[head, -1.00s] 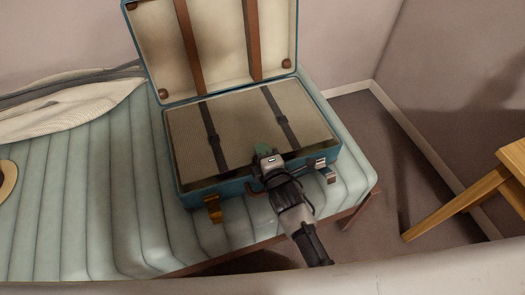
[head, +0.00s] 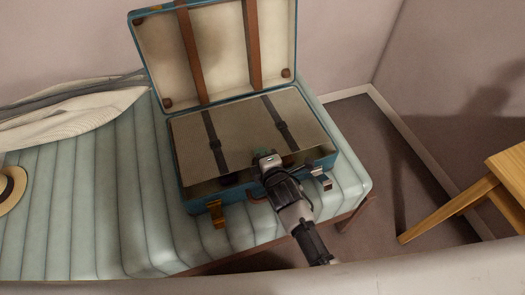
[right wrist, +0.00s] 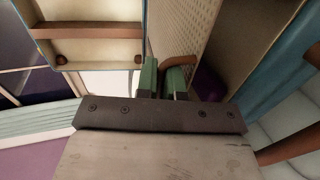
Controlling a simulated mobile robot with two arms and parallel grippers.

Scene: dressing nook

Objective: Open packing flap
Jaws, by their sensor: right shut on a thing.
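The open blue suitcase (head: 200,203) lies on the bench with its lid (head: 225,55) up. The packing flap (head: 240,115) is a beige panel with two dark straps, covering the case's inside. A dark gap shows under its front edge, so it looks slightly raised. My right gripper (head: 267,158) is at the middle of that front edge. In the right wrist view, its green-padded fingers (right wrist: 162,80) are shut on a brown loop (right wrist: 182,61) beside the flap. The fingers hide part of the loop. A purple thing (right wrist: 208,83) shows inside the case. My left gripper is out of view.
The suitcase stands on a pale green padded bench (head: 100,215). White cloth (head: 70,120) and a straw hat (head: 12,190) lie to its left. A wooden stool (head: 460,205) is at the right. Metal latches (head: 217,213) hang at the case's front.

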